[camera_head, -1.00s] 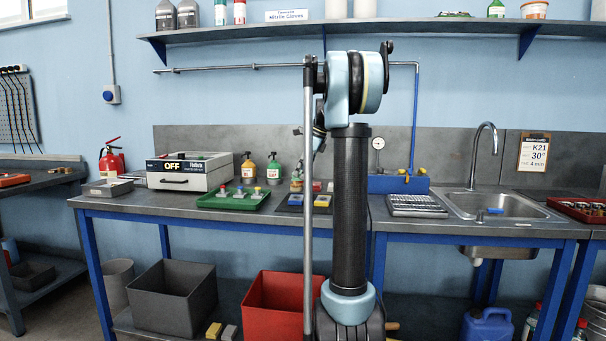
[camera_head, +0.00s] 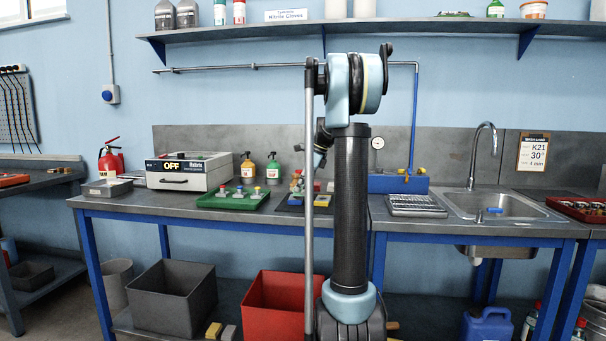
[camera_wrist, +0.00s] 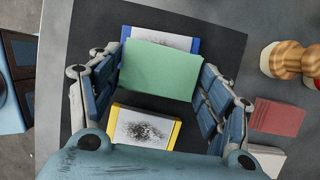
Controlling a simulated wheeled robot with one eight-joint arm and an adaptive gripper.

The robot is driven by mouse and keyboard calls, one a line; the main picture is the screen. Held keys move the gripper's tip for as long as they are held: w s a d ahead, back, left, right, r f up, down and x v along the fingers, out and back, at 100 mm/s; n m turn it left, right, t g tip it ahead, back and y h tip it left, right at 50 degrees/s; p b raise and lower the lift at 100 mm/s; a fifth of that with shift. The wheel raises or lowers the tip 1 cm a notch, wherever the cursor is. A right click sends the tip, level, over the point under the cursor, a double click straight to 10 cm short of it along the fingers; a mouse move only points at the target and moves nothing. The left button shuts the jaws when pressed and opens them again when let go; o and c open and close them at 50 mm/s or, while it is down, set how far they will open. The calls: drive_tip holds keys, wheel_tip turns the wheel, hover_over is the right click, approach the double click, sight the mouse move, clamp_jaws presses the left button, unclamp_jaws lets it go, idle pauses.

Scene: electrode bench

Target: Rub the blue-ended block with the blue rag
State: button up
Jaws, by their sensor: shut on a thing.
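My gripper (camera_wrist: 160,78) is shut on a flat green rectangular piece (camera_wrist: 158,70), with one finger against each side. The blue-ended block (camera_wrist: 160,38) has a pale top with a grey smudge and lies on a dark mat (camera_wrist: 225,45). The green piece is over it and hides much of it. I cannot tell whether the two touch. A yellow-ended block (camera_wrist: 145,126) with a black smudge lies nearer the wrist, apart from the green piece. No blue rag is clear in the wrist view. In the head view my arm mostly hides this spot.
Right of the mat are a red piece (camera_wrist: 278,117), a pale piece (camera_wrist: 268,158) and wooden-looking knobs (camera_wrist: 290,58). In the head view a green tray (camera_head: 212,203) with coloured pieces is left of the mat. A sink (camera_head: 500,207) is to the right.

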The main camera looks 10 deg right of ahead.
drive_tip(key=shift+f, duration=0.65)
drive_tip(key=shift+a+f, duration=0.1)
drive_tip(key=shift+f, duration=0.2)
drive_tip(key=shift+c, duration=0.5)
drive_tip(key=shift+w+a, duration=0.25)
drive_tip(key=shift+a, duration=0.65)
drive_tip(key=shift+w+a, duration=0.25)
drive_tip(key=shift+a, duration=0.85)
drive_tip(key=shift+s+d, duration=0.1)
drive_tip(key=shift+d, duration=0.25)
drive_tip(key=shift+s+d, duration=0.2)
drive_tip(key=shift+d, duration=0.75)
drive_tip(key=shift+s+d, duration=0.15)
drive_tip(key=shift+d, duration=0.8)
drive_tip(key=shift+a, duration=0.1)
drive_tip(key=shift+w+a, duration=0.25)
drive_tip(key=shift+a, duration=0.75)
drive_tip(key=shift+w+a, duration=0.25)
drive_tip(key=shift+a, duration=0.75)
drive_tip(key=shift+s+d+f, duration=0.1)
drive_tip(key=shift+s+d, duration=0.25)
drive_tip(key=shift+d, duration=0.55)
drive_tip(key=shift+s+d, duration=0.15)
drive_tip(key=shift+d, duration=0.95)
wheel_tip(320, 180, up, 3)
drive_tip(key=shift+s+d+f, duration=0.1)
drive_tip(key=shift+a+r, duration=0.2)
drive_tip(key=shift+r, duration=2.6)
